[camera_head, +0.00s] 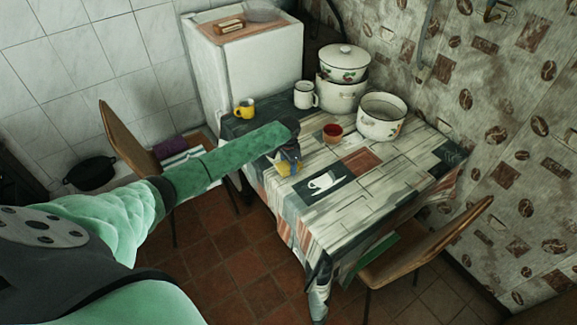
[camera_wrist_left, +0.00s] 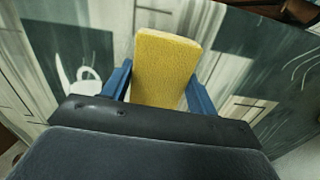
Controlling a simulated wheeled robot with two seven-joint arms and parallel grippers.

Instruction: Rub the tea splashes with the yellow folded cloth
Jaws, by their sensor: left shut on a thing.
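The yellow folded cloth (camera_wrist_left: 166,65) is between the two blue fingers of my left gripper (camera_wrist_left: 160,88), which is shut on it, in the left wrist view. In the head view, my left gripper (camera_head: 287,165) is low over the left part of the table, with the yellow cloth (camera_head: 290,168) at its tip. I cannot tell whether the cloth touches the tabletop. I cannot make out any tea splashes in either view; the gripper and cloth hide part of the cloth-covered table (camera_head: 375,198). My right gripper is not in view.
A red-brown cup (camera_head: 332,132), a white mug (camera_head: 305,95), a yellow mug (camera_head: 244,108), an open enamel pot (camera_head: 381,118) and stacked lidded pots (camera_head: 343,65) stand toward the back. The front of the table is clear. Chairs (camera_head: 128,140) flank it.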

